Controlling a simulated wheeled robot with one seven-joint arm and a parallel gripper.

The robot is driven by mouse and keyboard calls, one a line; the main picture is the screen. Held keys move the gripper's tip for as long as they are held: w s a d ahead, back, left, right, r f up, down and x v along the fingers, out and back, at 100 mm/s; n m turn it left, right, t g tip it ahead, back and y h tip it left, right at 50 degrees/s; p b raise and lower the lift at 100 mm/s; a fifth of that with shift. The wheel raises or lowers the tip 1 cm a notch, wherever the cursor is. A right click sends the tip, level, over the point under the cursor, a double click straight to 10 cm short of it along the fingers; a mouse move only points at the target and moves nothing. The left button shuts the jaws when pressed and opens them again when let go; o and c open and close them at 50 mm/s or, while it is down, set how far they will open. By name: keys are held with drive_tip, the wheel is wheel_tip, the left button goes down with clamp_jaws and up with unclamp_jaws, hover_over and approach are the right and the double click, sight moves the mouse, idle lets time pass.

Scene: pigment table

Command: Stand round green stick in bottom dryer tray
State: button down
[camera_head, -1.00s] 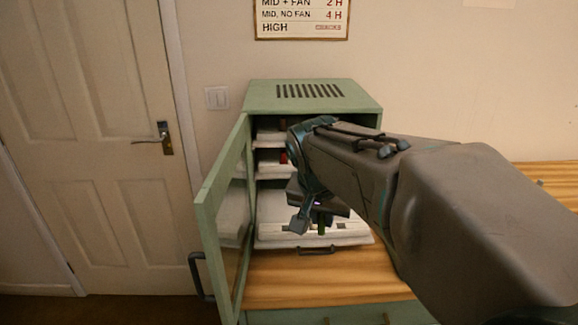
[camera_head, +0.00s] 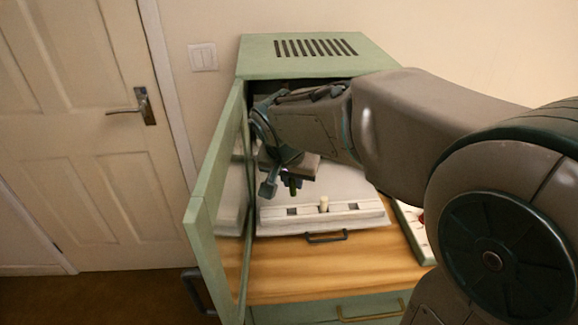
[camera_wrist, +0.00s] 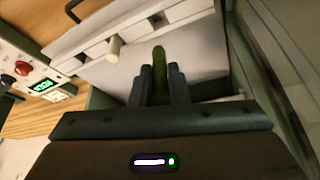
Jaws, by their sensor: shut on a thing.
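My gripper (camera_head: 283,187) is shut on a round green stick (camera_wrist: 159,68); the stick's tip sticks out beyond the fingers in the wrist view. The stick also shows in the head view (camera_head: 293,186), below the gripper and roughly upright. The white bottom dryer tray (camera_head: 285,227) is pulled partly out, with a dark handle in front. Its front strip has square dark slots, and a cream peg (camera_head: 324,204) stands between them. The held stick is above and behind the left part of this strip, apparently clear of it. The tray also shows in the wrist view (camera_wrist: 77,60).
The green dryer cabinet (camera_head: 268,60) has its glazed door (camera_head: 213,190) open on the left, close to my gripper. A control panel (camera_wrist: 40,80) with a red knob and green display stands to the right of the tray. My arm hides the upper shelves.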

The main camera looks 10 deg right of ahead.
sight(291, 192)
drive_tip(key=shift+a+f+b, duration=0.1)
drive_tip(key=shift+f+b, duration=1.15)
drive_tip(key=shift+f, duration=0.9)
drive_tip(key=shift+s+f+b, duration=0.1)
drive_tip(key=shift+f+b, duration=0.35)
drive_tip(key=shift+b, duration=0.45)
drive_tip(key=shift+f+b, duration=0.7)
drive_tip(key=shift+b, duration=0.05)
drive_tip(key=shift+f+b, duration=0.25)
drive_tip(key=shift+b, duration=0.15)
drive_tip(key=c, duration=1.3)
unclamp_jaws()
drive_tip(key=shift+r, duration=0.15)
